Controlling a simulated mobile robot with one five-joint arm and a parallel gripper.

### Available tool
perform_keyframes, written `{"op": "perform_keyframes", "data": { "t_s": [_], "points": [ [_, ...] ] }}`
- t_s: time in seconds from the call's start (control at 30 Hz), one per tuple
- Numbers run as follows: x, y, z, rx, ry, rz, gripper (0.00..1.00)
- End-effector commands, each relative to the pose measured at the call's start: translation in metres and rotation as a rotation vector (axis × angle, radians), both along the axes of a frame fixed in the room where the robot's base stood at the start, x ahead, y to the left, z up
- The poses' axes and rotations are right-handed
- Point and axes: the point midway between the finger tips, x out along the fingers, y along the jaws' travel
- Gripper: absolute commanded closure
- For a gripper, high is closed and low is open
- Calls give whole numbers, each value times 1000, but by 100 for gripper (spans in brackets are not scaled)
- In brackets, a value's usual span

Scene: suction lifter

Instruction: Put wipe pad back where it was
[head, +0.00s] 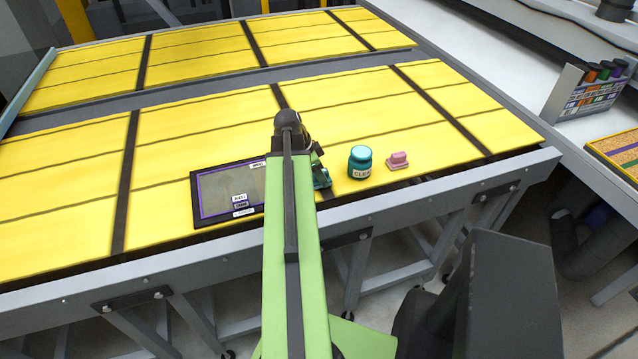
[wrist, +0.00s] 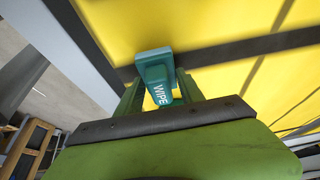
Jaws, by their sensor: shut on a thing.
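The wipe pad (wrist: 154,68) is a teal block with a narrower handle marked "WIPE". In the wrist view it sits between the two green fingers of my gripper (wrist: 160,90), which is shut on its handle. In the head view a small teal part of the pad (head: 322,180) shows beside my arm, over the front of the yellow table between a dark mat and a teal jar; the arm hides the rest. I cannot tell whether the pad touches the table.
The dark-framed mat (head: 216,188) with a purple border and small labels lies left of my arm. The teal jar (head: 360,162) and a pink block (head: 397,161) stand to the right. The yellow table (head: 190,150) has dark strips and a grey front rail (head: 180,262).

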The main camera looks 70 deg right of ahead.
Motion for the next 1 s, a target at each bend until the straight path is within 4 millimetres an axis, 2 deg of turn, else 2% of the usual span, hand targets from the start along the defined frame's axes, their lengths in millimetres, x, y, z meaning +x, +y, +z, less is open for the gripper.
{"op": "perform_keyframes", "data": {
  "t_s": [0.03,0.23,0.37,0.4,0.57,0.87,1.0],
  "points": [
    [-2,-1,-10,0,0,-3,88],
    [-5,-3,-5,0,0,-8,88],
    [-6,-4,-10,0,0,-11,88],
    [-6,-4,-9,0,0,-11,53],
    [-7,-4,-8,0,0,-12,34],
    [-7,-4,-7,0,0,-13,34],
    [-6,-3,2,0,0,-12,34]
  ]
}}
